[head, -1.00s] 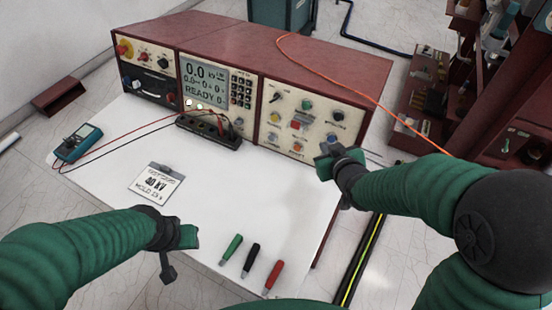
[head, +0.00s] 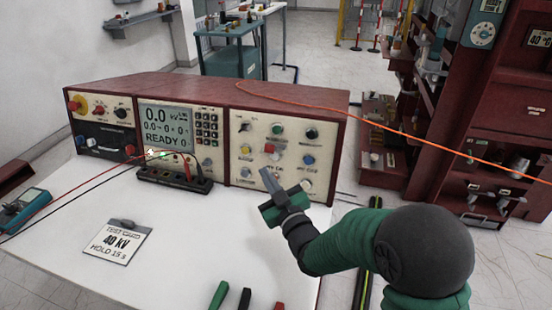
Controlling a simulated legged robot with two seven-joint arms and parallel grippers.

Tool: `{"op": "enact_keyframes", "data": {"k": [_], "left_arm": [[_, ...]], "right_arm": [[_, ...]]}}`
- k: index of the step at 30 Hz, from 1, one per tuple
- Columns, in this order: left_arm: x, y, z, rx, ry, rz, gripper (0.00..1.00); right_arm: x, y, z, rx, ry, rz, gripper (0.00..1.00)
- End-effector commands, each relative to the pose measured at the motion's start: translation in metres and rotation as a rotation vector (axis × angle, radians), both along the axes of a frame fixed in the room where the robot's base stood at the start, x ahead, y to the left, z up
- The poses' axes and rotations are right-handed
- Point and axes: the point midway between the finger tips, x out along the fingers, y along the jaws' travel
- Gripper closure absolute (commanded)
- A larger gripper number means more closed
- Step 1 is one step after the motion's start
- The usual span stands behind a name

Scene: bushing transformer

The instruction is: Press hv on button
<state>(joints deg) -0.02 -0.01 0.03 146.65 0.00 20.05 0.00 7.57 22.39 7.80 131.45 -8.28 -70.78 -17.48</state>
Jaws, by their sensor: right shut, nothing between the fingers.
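The test console (head: 100,97) stands at the back of the white table, with a red-brown case and cream panels. Its display (head: 166,127) reads 0.0 kV and READY. The right panel (head: 233,140) carries several coloured buttons and knobs, among them a green one (head: 277,130), a red one (head: 269,149), a yellow one (head: 245,149) and a blue one (head: 308,160). The labels are too small to read, so I cannot tell which button is HV on. My right gripper (head: 272,184) is shut and empty, just in front of the panel's lower part, hiding some of it. My left gripper is out of view.
A black terminal block (head: 173,180) with red and black leads sits before the console. A test card (head: 117,242) reads 40 kV, HOLD 15 s. A teal meter (head: 24,208) lies at the left. An orange cable (head: 400,133) runs off to the right. Clips lie at the front edge.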

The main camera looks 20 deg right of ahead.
Motion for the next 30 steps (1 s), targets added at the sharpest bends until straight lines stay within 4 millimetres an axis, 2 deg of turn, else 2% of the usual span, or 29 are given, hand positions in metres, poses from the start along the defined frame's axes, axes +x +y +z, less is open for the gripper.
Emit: {"op": "enact_keyframes", "data": {"k": [15,21,30], "left_arm": [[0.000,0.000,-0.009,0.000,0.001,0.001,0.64],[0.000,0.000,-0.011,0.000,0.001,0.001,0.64],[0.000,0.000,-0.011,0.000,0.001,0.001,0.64]], "right_arm": [[0.056,-0.039,-0.019,0.000,0.001,-0.001,1.00],[0.066,-0.045,-0.021,0.000,0.001,0.001,1.00],[0.066,-0.045,-0.021,0.000,0.002,0.000,1.00]]}}
